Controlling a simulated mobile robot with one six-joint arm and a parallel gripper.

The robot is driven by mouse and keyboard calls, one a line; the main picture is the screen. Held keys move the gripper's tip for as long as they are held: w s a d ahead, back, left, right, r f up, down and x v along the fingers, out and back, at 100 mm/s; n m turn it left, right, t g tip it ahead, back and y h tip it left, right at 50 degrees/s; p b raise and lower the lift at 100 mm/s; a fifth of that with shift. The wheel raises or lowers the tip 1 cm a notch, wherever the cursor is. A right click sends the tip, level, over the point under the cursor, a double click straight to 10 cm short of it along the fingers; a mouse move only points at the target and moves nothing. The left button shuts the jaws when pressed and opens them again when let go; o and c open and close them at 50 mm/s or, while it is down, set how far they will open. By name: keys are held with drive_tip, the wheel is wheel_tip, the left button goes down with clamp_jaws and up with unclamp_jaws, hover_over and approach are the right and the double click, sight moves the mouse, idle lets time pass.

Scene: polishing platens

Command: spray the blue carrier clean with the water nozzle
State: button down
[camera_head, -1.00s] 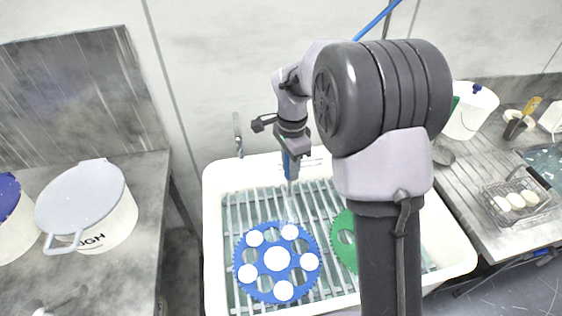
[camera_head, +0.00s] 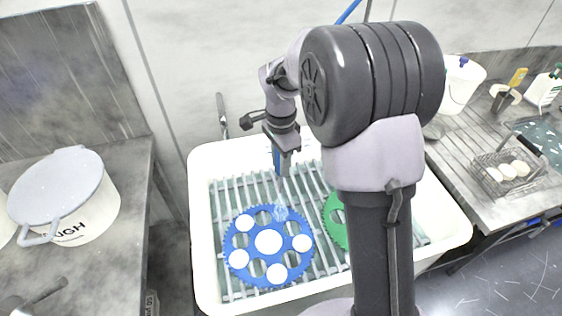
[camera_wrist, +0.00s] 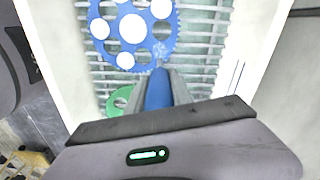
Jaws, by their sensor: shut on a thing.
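The blue carrier (camera_head: 286,258), a toothed disc with several round white pieces, lies flat on the slatted rack in the white sink. It also shows in the wrist view (camera_wrist: 101,43). My gripper (camera_head: 282,160) is above the carrier's far edge, shut on the blue water nozzle (camera_wrist: 157,92). The nozzle (camera_head: 277,160) points down. A pale, speckled patch of water shows on the carrier just beyond the nozzle tip in the wrist view. A green carrier (camera_head: 335,222) lies beside the blue one, partly hidden behind my arm; it also shows in the wrist view (camera_wrist: 116,101).
The white sink (camera_head: 203,270) has raised walls around the rack (camera_head: 222,200). A lidded white bucket (camera_head: 95,215) stands on the left bench. On the right bench are a wire basket with white pieces (camera_head: 480,178), a white bucket (camera_head: 466,92) and bottles.

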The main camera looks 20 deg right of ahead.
drive_tip(key=shift+a, duration=0.1)
idle(0.4)
drive_tip(key=shift+s+a+f+b, duration=0.1)
drive_tip(key=shift+s+a+b, duration=0.1)
drive_tip(key=shift+s+b, duration=0.15)
drive_tip(key=s+a+b, duration=0.3)
drive_tip(key=s+a, duration=0.2)
drive_tip(key=s, duration=0.2)
drive_tip(key=shift+s+a, duration=0.3)
drive_tip(key=shift+s, duration=0.05)
idle(0.4)
drive_tip(key=s+a+b, duration=0.1)
drive_tip(key=s+a, duration=0.2)
drive_tip(key=a, duration=0.7)
drive_tip(key=shift+s+d, duration=0.1)
idle(0.6)
